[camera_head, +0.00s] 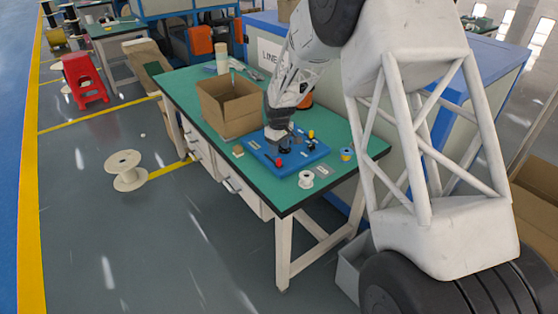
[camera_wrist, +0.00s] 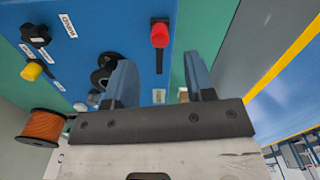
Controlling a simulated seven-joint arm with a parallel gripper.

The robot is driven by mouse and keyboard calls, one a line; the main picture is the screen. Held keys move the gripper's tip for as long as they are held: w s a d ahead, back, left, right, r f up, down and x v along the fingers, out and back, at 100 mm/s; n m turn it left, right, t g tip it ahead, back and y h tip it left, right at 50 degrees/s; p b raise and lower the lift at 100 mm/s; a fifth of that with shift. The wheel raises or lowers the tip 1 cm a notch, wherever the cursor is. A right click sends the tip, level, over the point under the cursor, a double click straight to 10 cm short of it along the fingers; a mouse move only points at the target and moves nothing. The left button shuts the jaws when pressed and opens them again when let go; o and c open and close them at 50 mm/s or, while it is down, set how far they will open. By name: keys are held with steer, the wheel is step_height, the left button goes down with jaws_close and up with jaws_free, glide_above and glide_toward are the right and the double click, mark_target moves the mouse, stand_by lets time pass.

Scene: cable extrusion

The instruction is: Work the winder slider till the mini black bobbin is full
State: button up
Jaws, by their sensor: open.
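A blue winder board (camera_head: 318,156) lies on the green table. In the wrist view, a red slider knob (camera_wrist: 160,34) stands on a dark slot at the top centre; it also shows in the head view (camera_head: 278,162). Small black round parts (camera_wrist: 101,76), one perhaps the mini bobbin, sit left of the slot, partly hidden by my left finger. How full they are cannot be told. My gripper (camera_wrist: 158,62) is open and empty, low over the board. Its fingers point toward the red knob, which stands beyond the tips, between their lines. In the head view my gripper (camera_head: 278,138) is behind the knob.
A black star knob (camera_wrist: 36,35) and a yellow knob (camera_wrist: 31,71) stand on the board's left in the wrist view. An orange spool (camera_wrist: 40,127) is below them. An open cardboard box (camera_head: 230,108) stands beside the board. A white spool (camera_head: 306,179) is near the table's front edge.

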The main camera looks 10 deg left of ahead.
mark_target(279, 159)
steer(key=shift+f, duration=3.2)
jaws_close()
